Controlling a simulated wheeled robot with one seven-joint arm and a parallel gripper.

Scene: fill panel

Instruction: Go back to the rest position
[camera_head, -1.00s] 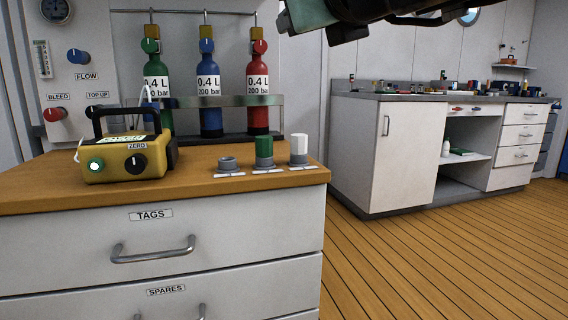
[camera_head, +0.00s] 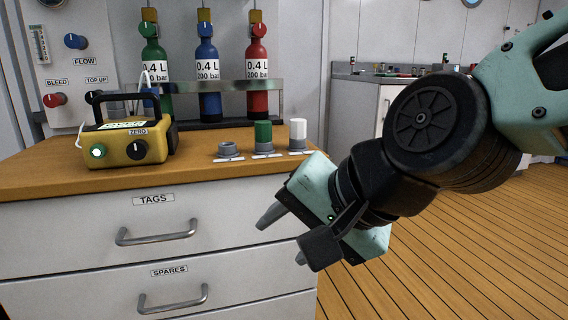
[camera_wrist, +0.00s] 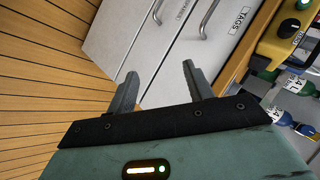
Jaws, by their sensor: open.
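My gripper (camera_head: 283,238) is in front of the drawer cabinet (camera_head: 70,230), to the right of its drawer handles and below the wooden top. Its two grey fingers are apart with nothing between them, which also shows in the wrist view (camera_wrist: 160,85). My arm comes in from the right side of the head view and hides part of the far counter and the floor. The gripper touches nothing that I can see.
On the cabinet top stand a yellow device (camera_head: 125,148) and three small pots: one grey (camera_head: 228,150), one green-topped (camera_head: 263,135), one white-topped (camera_head: 298,132). Green (camera_head: 155,60), blue (camera_head: 208,60) and red (camera_head: 257,60) cylinders stand behind. Plank floor (camera_head: 450,260) lies clear at right.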

